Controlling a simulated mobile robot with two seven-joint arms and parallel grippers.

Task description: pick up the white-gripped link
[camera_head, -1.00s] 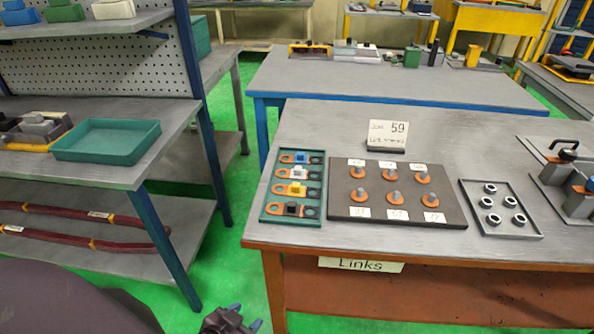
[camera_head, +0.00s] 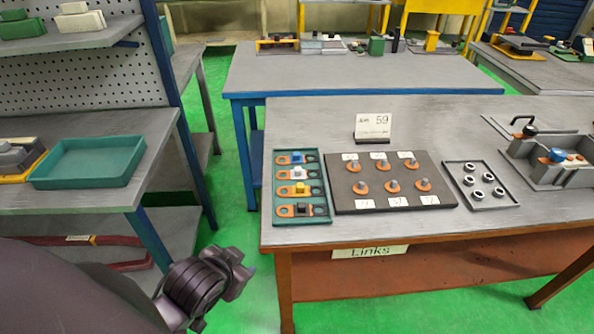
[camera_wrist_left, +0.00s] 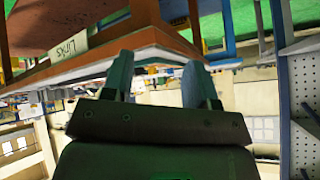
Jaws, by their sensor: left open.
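The white-gripped link (camera_head: 298,174) lies in the green tray (camera_head: 328,218) at the left end of the near table, in the head view. A black-gripped link (camera_head: 301,210) lies at the front. My left gripper (camera_wrist_left: 158,78) is open and empty in the left wrist view. In the head view my left arm is low at left, short of the table and apart from the tray. My right gripper is out of view.
A dark board (camera_head: 437,187) with several orange pegged pieces stands right of the tray. A small tray (camera_head: 508,203) of rings lies beyond it. A sign (camera_head: 373,126) stands behind the board. A shelf with an empty green bin (camera_head: 88,177) is at left, with a floor gap between.

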